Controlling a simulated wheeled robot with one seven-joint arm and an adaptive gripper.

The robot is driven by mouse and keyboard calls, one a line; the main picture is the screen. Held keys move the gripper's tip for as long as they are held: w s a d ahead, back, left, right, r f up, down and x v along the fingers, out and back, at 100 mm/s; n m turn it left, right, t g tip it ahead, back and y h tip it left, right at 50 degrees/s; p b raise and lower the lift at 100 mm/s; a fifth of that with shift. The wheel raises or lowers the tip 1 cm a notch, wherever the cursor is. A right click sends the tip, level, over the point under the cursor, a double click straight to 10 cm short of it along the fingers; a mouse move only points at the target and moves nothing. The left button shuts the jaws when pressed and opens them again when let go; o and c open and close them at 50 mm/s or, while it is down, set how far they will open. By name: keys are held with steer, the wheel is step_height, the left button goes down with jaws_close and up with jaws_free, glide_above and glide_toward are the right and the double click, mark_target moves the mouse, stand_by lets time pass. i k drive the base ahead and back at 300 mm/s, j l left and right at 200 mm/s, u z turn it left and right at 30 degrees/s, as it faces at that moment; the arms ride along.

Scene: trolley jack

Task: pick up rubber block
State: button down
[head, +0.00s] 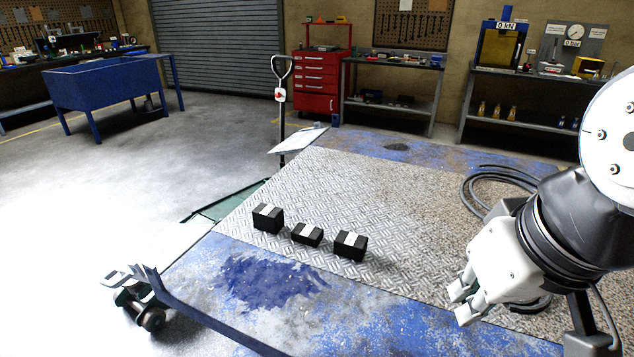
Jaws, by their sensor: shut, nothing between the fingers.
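Three black blocks with white bands lie in a row on a diamond-plate metal sheet (330,185). They are a left block (267,218), a smaller middle block (307,234) and a right block (350,245). They look alike, and I cannot tell which one is the rubber block. They are close together but apart. My gripper (463,302) is at the right, pointing down and left, shut and empty. In the picture it is to the right of the right block and a little lower, with a clear gap between them.
The blue worn bench top (400,318) has a raised front lip. A coiled black hose (480,190) lies to the right, partly behind my arm. A pallet-jack handle (282,100) stands beyond the far edge. The sheet behind the blocks is clear.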

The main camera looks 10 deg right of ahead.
mark_target(268, 218)
steer(key=i+j, duration=0.15)
steer(key=j, duration=0.25)
steer(key=i+j, duration=0.15)
steer(key=j, duration=0.25)
steer(key=i+j+z, duration=0.1)
steer(key=j, duration=0.35)
steer(key=i+j, duration=0.2)
steer(key=j, duration=0.2)
steer(key=i+j, duration=0.15)
steer(key=j, duration=0.25)
steer(key=i+j+z, duration=0.1)
steer(key=j, duration=0.35)
steer(key=i+j, duration=0.15)
steer(key=j, duration=0.25)
